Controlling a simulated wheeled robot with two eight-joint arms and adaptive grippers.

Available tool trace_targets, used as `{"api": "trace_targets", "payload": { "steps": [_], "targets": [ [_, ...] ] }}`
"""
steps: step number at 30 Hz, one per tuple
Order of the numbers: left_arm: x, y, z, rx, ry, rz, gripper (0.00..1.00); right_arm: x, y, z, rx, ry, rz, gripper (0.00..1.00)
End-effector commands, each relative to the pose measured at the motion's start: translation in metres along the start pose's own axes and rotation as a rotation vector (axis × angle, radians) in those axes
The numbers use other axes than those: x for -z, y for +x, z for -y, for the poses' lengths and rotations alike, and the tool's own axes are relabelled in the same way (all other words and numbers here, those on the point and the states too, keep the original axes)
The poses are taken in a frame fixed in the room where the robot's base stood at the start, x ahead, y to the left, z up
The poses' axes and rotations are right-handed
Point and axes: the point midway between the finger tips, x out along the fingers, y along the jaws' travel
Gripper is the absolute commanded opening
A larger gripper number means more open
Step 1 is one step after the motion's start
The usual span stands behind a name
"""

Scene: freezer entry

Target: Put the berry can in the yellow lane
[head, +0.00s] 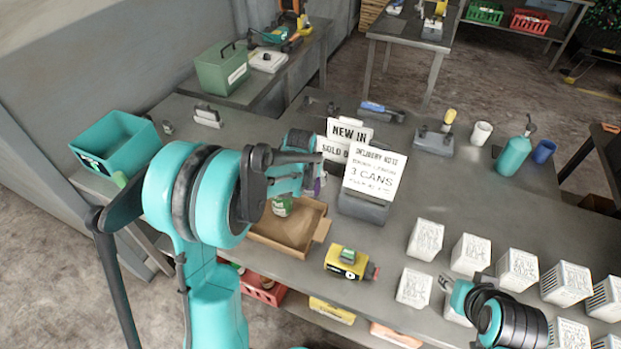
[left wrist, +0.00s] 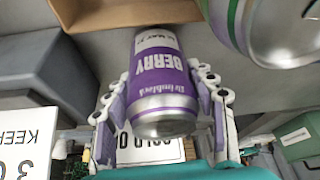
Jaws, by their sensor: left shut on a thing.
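My left gripper (left wrist: 163,80) is shut around the purple berry can (left wrist: 161,75), with its fingers on both sides of the can. The can's BERRY label reads upside down in the left wrist view. In the head view only a purple sliver of the can (head: 318,187) shows beside the gripper, above the cardboard tray's right rear side. A yellow strip or bin (head: 332,310) lies below the table's front edge; whether it is the yellow lane I cannot tell. My right arm (head: 512,320) is at the lower right; its fingers are not clear.
An open cardboard tray (head: 272,247) holds a green-labelled can (head: 282,206). Another can (left wrist: 262,30) is close in the wrist view. A sign holder (head: 362,208), a yellow device (head: 346,263) and several white boxes (head: 426,240) stand to the right. A red crate (head: 262,290) is below.

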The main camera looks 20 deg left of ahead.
Motion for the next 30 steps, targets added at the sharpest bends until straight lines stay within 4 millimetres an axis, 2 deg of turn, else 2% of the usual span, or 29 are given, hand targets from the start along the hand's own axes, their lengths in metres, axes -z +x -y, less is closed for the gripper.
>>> {"api": "trace_targets", "payload": {
  "steps": [1, 3, 12, 16, 30],
  "targets": [
    [-0.001, 0.002, 0.000, 0.000, 0.000, 0.000, 0.58, -0.001, 0.002, 0.000, 0.000, 0.000, 0.000, 0.40],
    [-0.001, 0.002, 0.000, 0.000, 0.000, 0.000, 0.76, -0.001, 0.001, 0.000, 0.000, 0.000, 0.000, 0.40],
    [0.000, 0.001, 0.000, 0.000, 0.000, 0.000, 0.76, -0.001, 0.001, 0.000, 0.000, 0.000, 0.000, 0.40],
    [0.002, -0.007, 0.000, 0.000, 0.000, 0.000, 0.76, 0.002, -0.003, 0.000, 0.000, 0.000, 0.000, 0.40],
    [0.001, -0.102, 0.000, 0.000, 0.000, 0.000, 0.76, 0.017, -0.024, 0.000, 0.000, 0.000, 0.000, 0.40]
  ]
}}
